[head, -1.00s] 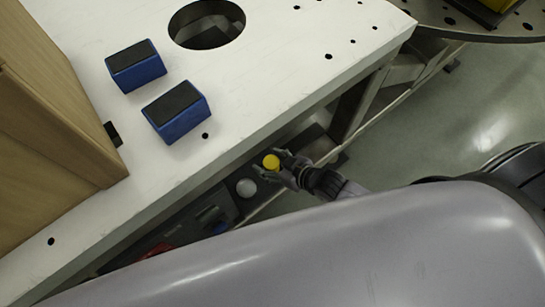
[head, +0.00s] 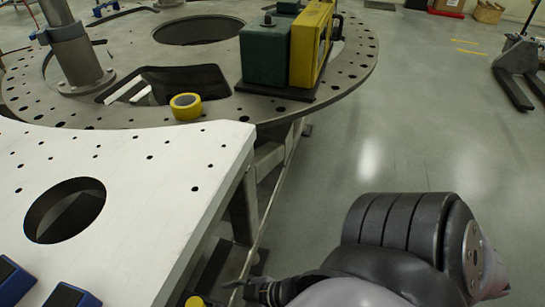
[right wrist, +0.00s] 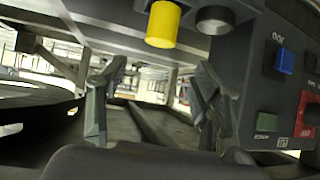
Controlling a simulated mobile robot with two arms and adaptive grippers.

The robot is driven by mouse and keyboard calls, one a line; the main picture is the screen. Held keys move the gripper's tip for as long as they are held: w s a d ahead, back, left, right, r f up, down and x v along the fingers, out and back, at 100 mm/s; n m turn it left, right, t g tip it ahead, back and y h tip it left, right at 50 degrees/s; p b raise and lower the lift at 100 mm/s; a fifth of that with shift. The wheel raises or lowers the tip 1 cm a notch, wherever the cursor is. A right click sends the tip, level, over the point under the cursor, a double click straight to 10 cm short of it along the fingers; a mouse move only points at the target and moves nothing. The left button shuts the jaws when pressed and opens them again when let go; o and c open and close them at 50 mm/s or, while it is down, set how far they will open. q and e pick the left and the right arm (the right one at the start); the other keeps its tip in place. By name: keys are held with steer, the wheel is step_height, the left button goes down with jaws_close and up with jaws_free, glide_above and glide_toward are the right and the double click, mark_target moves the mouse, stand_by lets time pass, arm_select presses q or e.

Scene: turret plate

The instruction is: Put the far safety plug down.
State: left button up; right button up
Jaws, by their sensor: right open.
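A yellow plug (right wrist: 163,24) shows at the top of the right wrist view, beside a dark round socket or knob (right wrist: 215,20) on a dark control panel (right wrist: 258,85). I cannot tell whether it is the far safety plug or how it is seated. My right gripper (right wrist: 152,105) is open with nothing between its fingers; the plug is above the gap in the picture. In the head view the right gripper (head: 232,284) is low beside the white table, and the yellow top (head: 194,301) shows at the bottom edge, apart from the fingers. My left gripper is out of view.
The panel carries a blue button (right wrist: 285,61), a green button (right wrist: 266,122) and a red area. The white table (head: 150,205) has a large hole and blue blocks (head: 70,297). The turret plate (head: 330,85) behind holds a yellow ring (head: 186,106) and green and yellow blocks.

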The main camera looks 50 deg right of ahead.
steer(key=s+d+f+m+g+h, duration=0.1)
steer(key=s+d+f+h, duration=0.15)
steer(key=f, duration=0.55)
steer(key=s+d+f+m+g+h, duration=0.1)
steer(key=d+f, duration=0.3)
steer(key=f, duration=0.4)
steer(key=s+d+f+m+g+h, duration=0.1)
steer(key=s+d+f, duration=0.1)
steer(key=d+f, duration=0.35)
steer(key=s+a+f+g, duration=0.2)
steer(key=s+f, duration=0.5)
steer(key=s, duration=0.2)
steer(key=s+a+f+g+h, duration=0.1)
steer(key=s+a+f+g, duration=0.2)
steer(key=s+f, duration=0.4)
steer(key=shift+s+a+f+m+g, duration=0.15)
steer(key=shift+s+f+m+g, duration=0.2)
steer(key=shift+s, duration=0.55)
